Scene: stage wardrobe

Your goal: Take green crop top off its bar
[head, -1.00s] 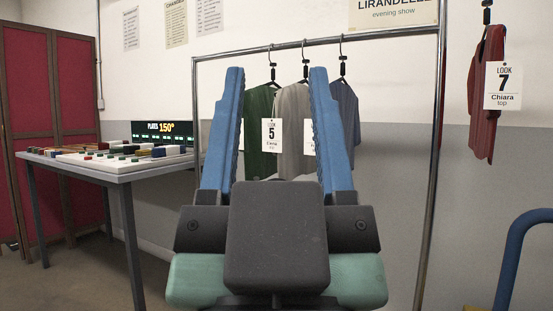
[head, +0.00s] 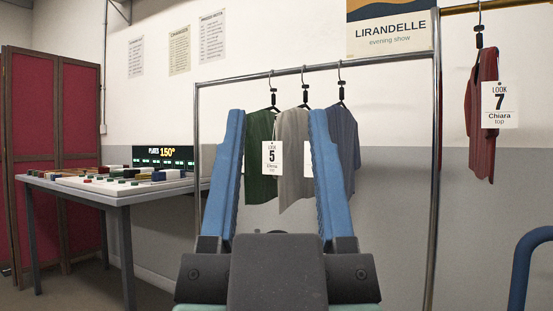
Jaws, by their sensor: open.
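The green crop top (head: 260,160) hangs on a black hanger from the metal bar (head: 300,72) of a rack, leftmost of three garments. A white tag reading "5" (head: 272,158) hangs at its right side. My gripper (head: 276,115) is open, with its two blue fingers spread in front of the rack. The left finger stands in front of the green top's left edge and hides part of it. The fingers look empty and apart from the clothes, though the exact distance is hard to tell.
A grey top (head: 295,150) and a blue-grey top (head: 345,145) hang right beside the green one. A red top (head: 481,120) with a "7" tag hangs farther right. A table (head: 110,190) with small items stands left. A blue curved rail (head: 525,265) is at lower right.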

